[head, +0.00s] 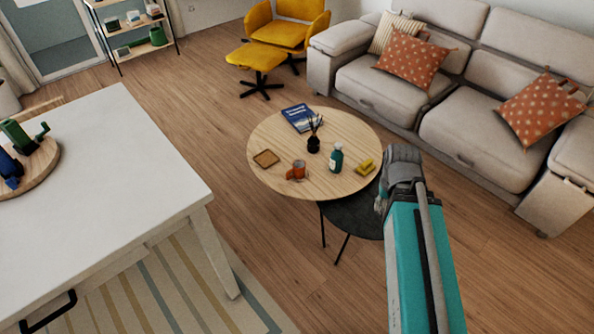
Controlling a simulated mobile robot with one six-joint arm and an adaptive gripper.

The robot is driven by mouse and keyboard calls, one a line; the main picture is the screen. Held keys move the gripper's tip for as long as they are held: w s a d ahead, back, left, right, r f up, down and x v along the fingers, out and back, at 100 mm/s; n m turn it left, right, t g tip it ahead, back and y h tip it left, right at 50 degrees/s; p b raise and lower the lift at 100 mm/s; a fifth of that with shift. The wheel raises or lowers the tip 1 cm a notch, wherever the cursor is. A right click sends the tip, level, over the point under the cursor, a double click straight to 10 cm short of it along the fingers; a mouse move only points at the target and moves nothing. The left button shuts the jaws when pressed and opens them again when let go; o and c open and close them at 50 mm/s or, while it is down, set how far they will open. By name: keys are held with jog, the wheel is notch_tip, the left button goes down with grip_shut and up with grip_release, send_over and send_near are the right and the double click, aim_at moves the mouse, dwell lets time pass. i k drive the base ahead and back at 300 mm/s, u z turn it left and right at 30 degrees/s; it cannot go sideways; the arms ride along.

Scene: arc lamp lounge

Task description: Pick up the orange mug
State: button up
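The orange mug (299,169) stands upright on the round wooden coffee table (262,137), towards the near side. An orange part, seemingly its handle, shows at its lower left. My arm (425,265) reaches up from the lower right, and its grey end is beside the table's right edge, to the right of the mug and apart from it. The fingers of my gripper cannot be made out there, so whether it is open or shut does not show.
Near the mug are a square coaster (266,158), a dark reed diffuser (313,145), a teal bottle (336,158), a yellow object (365,167) and a blue book (299,118). A dark lower table (352,217) adjoins. A white table (110,190) stands left, a sofa (480,130) right.

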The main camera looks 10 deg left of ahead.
aim_at(299, 165)
jog(key=k, duration=0.65)
jog(key=z, duration=0.45)
jog(key=i, duration=1.7)
jog(key=u, duration=0.45)
